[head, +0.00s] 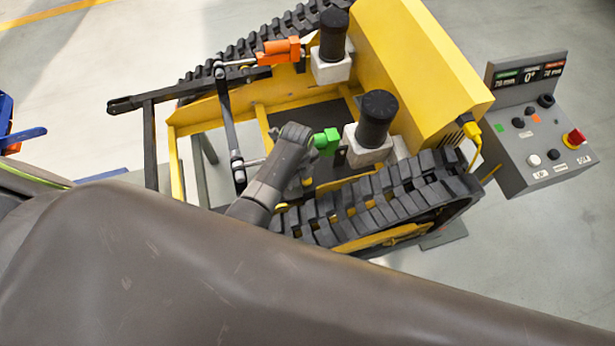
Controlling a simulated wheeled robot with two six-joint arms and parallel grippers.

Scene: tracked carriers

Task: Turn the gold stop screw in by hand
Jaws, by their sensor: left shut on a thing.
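My left gripper (296,150) reaches into the yellow tracked carrier, beside the green block (326,141) and the near black cylinder on its white base. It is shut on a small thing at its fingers. A bit of gold (294,186) shows just below the gripper; it looks like the gold stop screw, mostly hidden by my gripper and wrist. How deep the screw sits cannot be seen. My right gripper is not in view.
The black track (380,205) runs close in front of my left gripper. Dark linkage bars (231,130) stand to its left, and an orange block (279,50) lies farther back. A grey control box (540,130) with a red button stands at right. My arm covers the foreground.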

